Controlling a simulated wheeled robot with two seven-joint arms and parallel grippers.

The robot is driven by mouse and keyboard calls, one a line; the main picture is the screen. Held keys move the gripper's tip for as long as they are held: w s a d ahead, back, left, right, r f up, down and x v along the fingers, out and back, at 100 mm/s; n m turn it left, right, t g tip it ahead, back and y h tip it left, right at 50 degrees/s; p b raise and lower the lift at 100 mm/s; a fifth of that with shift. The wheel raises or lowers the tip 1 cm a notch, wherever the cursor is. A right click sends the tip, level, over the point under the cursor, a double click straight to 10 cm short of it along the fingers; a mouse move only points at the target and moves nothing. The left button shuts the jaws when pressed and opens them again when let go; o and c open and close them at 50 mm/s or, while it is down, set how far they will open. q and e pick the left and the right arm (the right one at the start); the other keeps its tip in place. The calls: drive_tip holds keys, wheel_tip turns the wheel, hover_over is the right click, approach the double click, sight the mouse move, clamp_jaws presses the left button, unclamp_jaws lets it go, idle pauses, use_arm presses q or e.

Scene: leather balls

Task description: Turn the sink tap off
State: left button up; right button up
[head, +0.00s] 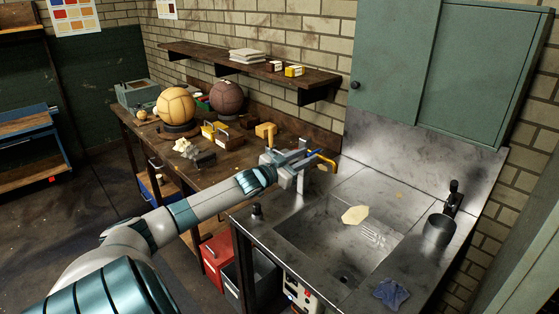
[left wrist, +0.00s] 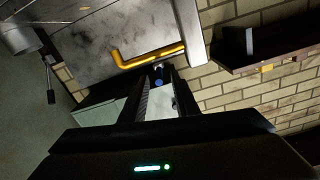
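The tap stands at the back left of the steel sink (head: 310,235), with a grey metal post (head: 303,182) and a yellow lever (head: 325,161). In the left wrist view, the bent yellow lever (left wrist: 140,58) lies across the picture just beyond my fingertips, beside a pale metal part (left wrist: 190,38). My left gripper (head: 304,157) is at the tap, and its fingers (left wrist: 160,72) show a gap with a small blue spot between them. It appears open; I cannot tell whether it touches the tap. No water stream is clearly visible. My right gripper is out of view.
A cream scrap (head: 355,215) lies in the basin, and a blue cloth (head: 391,293) at the front right. A dark metal cup (head: 439,229) stands on the right. The wooden bench (head: 225,160) to the left carries balls and tools. A shelf (head: 247,67) hangs above it.

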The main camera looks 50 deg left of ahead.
use_arm(q)
drive_tip(key=s+b, duration=0.2)
drive_tip(key=s, duration=0.9)
drive_tip(key=shift+d, duration=0.15)
idle(0.8)
